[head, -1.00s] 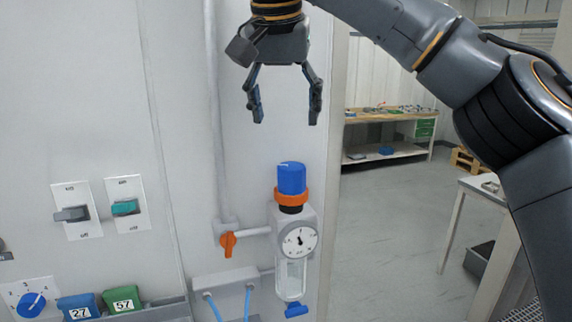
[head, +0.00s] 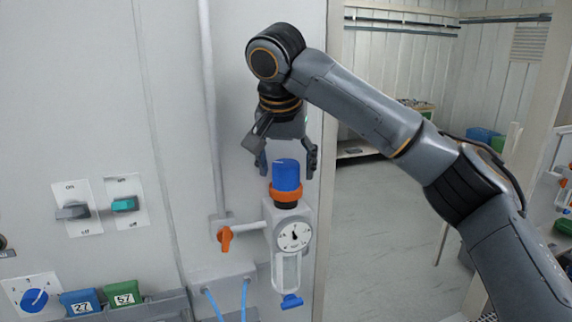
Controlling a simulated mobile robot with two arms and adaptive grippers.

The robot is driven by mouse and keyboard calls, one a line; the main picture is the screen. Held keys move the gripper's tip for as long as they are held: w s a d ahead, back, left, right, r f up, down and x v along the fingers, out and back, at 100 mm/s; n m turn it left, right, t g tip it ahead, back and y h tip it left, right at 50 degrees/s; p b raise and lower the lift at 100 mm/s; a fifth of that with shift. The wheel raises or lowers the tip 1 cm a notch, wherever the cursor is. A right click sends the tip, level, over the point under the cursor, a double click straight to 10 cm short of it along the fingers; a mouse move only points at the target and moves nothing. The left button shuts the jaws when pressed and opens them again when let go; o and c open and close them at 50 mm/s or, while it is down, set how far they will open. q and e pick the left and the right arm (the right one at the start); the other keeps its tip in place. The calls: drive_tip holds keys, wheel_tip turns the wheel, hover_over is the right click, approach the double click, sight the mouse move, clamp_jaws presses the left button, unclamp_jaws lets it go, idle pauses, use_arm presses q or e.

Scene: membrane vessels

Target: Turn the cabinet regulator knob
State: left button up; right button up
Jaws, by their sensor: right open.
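The regulator is fixed to the light grey cabinet wall in the head view. Its blue knob (head: 286,175) sits on top, above an orange ring (head: 286,193). A round gauge (head: 294,235) and a clear bowl (head: 287,271) are below. My right gripper (head: 286,168) points down over the knob, with its two fingers apart, one on each side of the knob's upper part. It is open; I cannot tell whether a finger touches the knob. My left gripper is not in view.
An orange valve handle (head: 225,239) is on the pipe left of the regulator. A grey switch (head: 73,211), a teal switch (head: 124,205) and a blue rotary dial (head: 34,299) are farther left. Blue bin 27 (head: 80,302) and green bin 57 (head: 124,294) are below. Open floor lies right of the cabinet.

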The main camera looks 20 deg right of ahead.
drive_tip(key=c, duration=1.2)
drive_tip(key=shift+o, duration=0.2)
drive_tip(key=shift+n, duration=0.3)
drive_tip(key=n+y, duration=0.1)
drive_tip(key=n, duration=0.2)
drive_tip(key=n+y, duration=0.1)
drive_tip(key=n, duration=0.2)
drive_tip(key=shift+y, duration=0.3)
drive_tip(key=n+y, duration=0.1)
drive_tip(key=n, duration=0.2)
drive_tip(key=n+y, duration=0.1)
drive_tip(key=n, duration=0.3)
drive_tip(key=shift+g, duration=0.3)
drive_tip(key=o, duration=1.2)
drive_tip(key=shift+c, duration=0.2)
